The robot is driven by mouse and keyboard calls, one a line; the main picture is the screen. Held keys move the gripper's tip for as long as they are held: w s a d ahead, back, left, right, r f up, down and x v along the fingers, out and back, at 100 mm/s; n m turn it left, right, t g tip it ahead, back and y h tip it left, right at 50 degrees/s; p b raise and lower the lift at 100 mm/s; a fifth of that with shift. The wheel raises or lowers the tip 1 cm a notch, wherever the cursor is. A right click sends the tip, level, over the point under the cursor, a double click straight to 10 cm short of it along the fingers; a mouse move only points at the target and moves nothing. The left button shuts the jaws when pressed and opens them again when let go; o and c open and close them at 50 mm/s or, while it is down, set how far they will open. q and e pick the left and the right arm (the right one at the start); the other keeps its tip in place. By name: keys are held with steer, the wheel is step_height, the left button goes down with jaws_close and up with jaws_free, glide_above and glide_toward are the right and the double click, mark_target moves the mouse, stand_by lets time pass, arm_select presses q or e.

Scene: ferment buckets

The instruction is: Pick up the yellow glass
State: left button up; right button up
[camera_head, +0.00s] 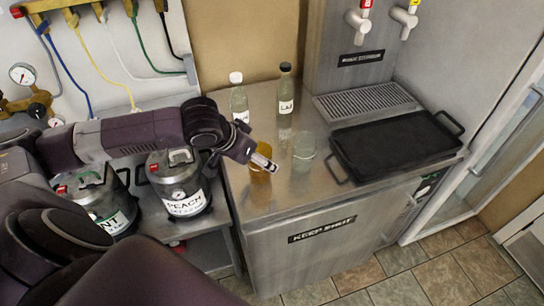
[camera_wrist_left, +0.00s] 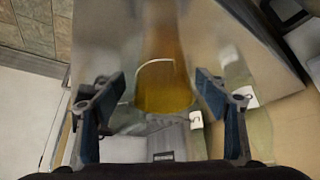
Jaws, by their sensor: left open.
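The yellow glass (camera_head: 259,172) stands on the steel counter near its front left part, partly hidden by my left gripper in the head view. My left gripper (camera_head: 265,162) reaches in from the left, at the glass. In the left wrist view the amber glass (camera_wrist_left: 165,85) shows between the two blue-padded fingers of the left gripper (camera_wrist_left: 162,108). The fingers are wide apart, with a gap on each side of the glass. My right gripper is in neither view.
A clear glass (camera_head: 304,150) stands right of the yellow one. Two labelled bottles, white-capped (camera_head: 238,98) and dark-capped (camera_head: 285,96), stand behind. A black tray (camera_head: 393,143) lies on the right of the counter (camera_head: 283,200). Metal kegs labelled PEACH (camera_head: 180,187) and ending NT (camera_head: 99,200) stand left.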

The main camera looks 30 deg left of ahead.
arm_select(q)
steer(key=shift+w+f, duration=0.1)
steer(key=shift+w, duration=0.15)
steer(key=shift+w+f, duration=0.1)
steer(key=shift+f, duration=0.1)
steer(key=p+x, duration=0.1)
steer(key=x, duration=0.5)
steer(key=shift+w+a+p, duration=0.1)
steer(key=shift+w+p, duration=0.05)
steer(key=shift+p, duration=0.25)
steer(key=c, duration=1.5)
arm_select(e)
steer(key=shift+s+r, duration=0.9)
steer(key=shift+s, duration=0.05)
